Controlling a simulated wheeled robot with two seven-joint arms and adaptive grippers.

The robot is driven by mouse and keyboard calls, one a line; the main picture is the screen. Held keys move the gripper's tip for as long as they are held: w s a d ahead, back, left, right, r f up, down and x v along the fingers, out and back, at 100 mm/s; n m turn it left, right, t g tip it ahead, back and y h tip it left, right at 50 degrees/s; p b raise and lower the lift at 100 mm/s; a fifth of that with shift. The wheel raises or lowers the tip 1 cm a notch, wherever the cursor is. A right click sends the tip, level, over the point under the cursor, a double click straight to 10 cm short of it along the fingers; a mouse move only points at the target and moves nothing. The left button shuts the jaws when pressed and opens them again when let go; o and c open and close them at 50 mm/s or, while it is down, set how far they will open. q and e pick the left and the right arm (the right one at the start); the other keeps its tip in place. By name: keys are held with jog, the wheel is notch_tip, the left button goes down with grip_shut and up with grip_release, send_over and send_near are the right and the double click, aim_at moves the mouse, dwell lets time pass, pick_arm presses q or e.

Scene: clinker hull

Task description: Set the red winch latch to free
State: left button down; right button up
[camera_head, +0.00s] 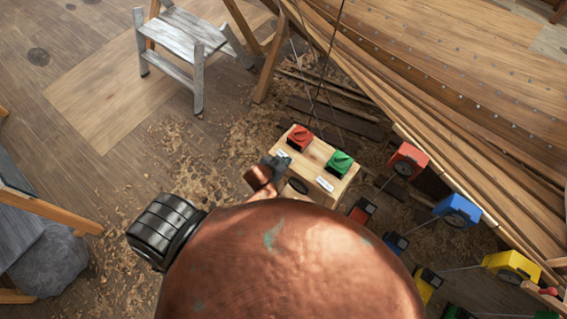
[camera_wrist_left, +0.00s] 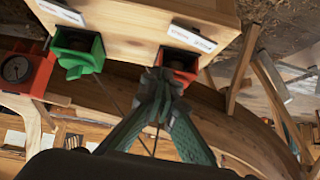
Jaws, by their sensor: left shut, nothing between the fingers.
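The red latch (camera_head: 300,137) sits on top of a pale wooden box, left of the green latch (camera_head: 340,163). In the left wrist view, the red latch (camera_wrist_left: 186,62) is partly hidden behind my fingers, and the green latch (camera_wrist_left: 79,50) is to its left. My left gripper (camera_head: 273,164) is shut and empty, close to the box on the red latch's side. In the wrist view its fingertips (camera_wrist_left: 158,76) overlap the red latch's edge; I cannot tell whether they touch it. My right gripper is not in view.
The wooden box (camera_head: 318,160) carries white labels by the latches. Red (camera_head: 408,160), blue (camera_head: 457,210) and yellow (camera_head: 512,266) winches line the planked hull (camera_head: 440,70). A grey step stool (camera_head: 185,45) stands at the upper left. Shavings cover the floor.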

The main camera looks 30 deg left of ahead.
pick_arm(q)
jog(key=shift+d+v, duration=0.15)
jog(key=shift+v, duration=0.9)
jog(key=shift+d+v, duration=0.1)
jog(key=shift+v, duration=1)
